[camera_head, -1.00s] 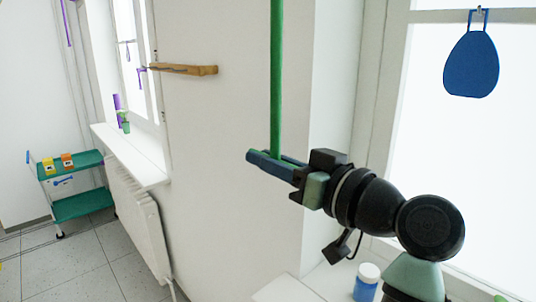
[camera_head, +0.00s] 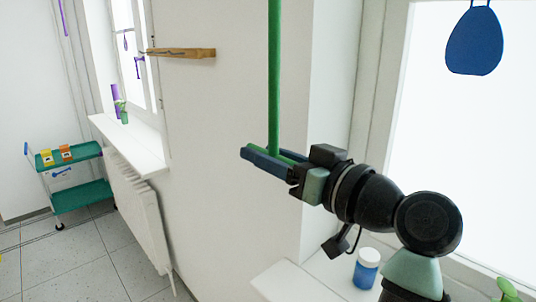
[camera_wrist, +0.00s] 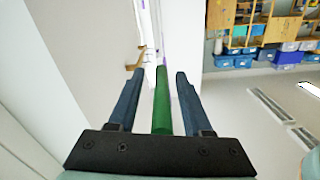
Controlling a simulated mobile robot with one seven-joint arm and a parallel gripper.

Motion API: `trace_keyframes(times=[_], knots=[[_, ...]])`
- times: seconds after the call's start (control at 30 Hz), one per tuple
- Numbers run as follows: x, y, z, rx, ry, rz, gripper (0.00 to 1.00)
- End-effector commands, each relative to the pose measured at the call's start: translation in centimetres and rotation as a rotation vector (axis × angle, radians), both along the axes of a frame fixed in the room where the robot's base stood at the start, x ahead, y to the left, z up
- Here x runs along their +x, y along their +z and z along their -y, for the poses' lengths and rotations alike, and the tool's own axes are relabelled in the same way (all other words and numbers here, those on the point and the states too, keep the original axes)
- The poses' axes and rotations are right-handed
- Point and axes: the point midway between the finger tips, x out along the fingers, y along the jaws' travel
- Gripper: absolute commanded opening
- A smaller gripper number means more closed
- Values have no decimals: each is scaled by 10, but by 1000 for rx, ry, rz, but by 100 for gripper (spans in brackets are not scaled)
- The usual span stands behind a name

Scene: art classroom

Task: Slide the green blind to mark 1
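The green blind shows as a long, thin green rod (camera_head: 275,75) that hangs upright in front of the white wall, with its upper end out of view. Its lower end is at my gripper (camera_head: 262,154), which reaches in from the right with dark blue fingers. In the wrist view, the green rod (camera_wrist: 161,105) stands between the two fingers of my gripper (camera_wrist: 161,76), with a visible gap on each side. The gripper is open around it. I cannot see mark 1 in any view.
A wooden wall piece (camera_head: 185,53) sticks out left of the rod. A windowsill (camera_head: 130,145) and radiator (camera_head: 138,205) stand at the left, with a green trolley (camera_head: 75,155) beyond. A blue-white jar (camera_head: 366,268) stands below my arm. A blue bag-like item (camera_head: 474,42) hangs at the right.

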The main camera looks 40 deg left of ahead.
Motion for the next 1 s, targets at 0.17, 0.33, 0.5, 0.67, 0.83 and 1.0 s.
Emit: trace_keyframes(times=[0.17,0.33,0.5,0.67,0.83,1.0], knots=[[0,1,0,1,1,2,50],[0,0,15,2,-4,3,50],[-3,-2,50,3,-6,4,50],[-6,-2,85,2,-5,4,50],[-9,0,114,1,-3,2,50],[-10,0,128,1,-1,1,50]])
